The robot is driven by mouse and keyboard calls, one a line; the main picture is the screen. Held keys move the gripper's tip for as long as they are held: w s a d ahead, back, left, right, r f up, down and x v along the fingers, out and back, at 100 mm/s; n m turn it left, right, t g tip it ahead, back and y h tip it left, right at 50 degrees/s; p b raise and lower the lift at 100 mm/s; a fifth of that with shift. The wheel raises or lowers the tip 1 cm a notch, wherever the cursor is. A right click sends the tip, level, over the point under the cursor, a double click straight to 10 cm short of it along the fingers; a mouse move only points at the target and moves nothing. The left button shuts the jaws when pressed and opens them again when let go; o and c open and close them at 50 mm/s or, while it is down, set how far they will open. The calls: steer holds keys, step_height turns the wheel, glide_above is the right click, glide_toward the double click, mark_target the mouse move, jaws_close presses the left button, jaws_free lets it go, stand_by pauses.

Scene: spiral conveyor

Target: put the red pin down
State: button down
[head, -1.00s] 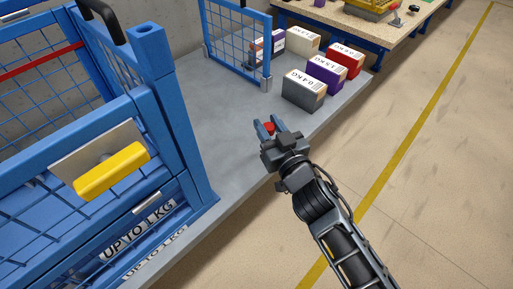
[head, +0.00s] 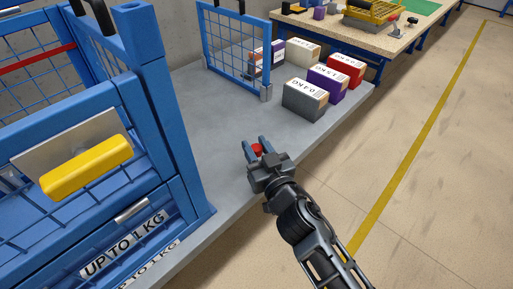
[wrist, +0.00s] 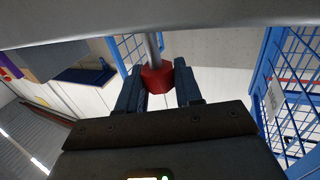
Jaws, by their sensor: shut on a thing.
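The red pin's head (head: 257,149) shows between the two blue fingers of my gripper (head: 256,146) in the head view. In the wrist view the pin has a red head (wrist: 157,79) and a grey metal shaft (wrist: 153,48). My gripper (wrist: 160,92) is shut on the red head in the wrist view. My gripper is over the front part of the grey platform (head: 205,125); the height above it is hard to tell.
A blue mesh cage (head: 150,70) with a yellow handle (head: 87,167) stands at left. A blue mesh panel (head: 235,45) stands on the platform. Several labelled boxes, among them a grey one (head: 305,103), sit beyond my gripper. A table (head: 345,32) stands behind. The platform between is bare.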

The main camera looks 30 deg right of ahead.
steer(key=shift+f, duration=0.2)
steer(key=c, duration=0.8)
jaws_free()
steer(key=shift+r, duration=0.1)
steer(key=shift+o, duration=0.2)
steer(key=shift+r, duration=0.15)
steer(key=shift+s, duration=0.3)
steer(key=s+a+b, duration=0.1)
steer(key=s, duration=1)
steer(key=shift+s, duration=0.2)
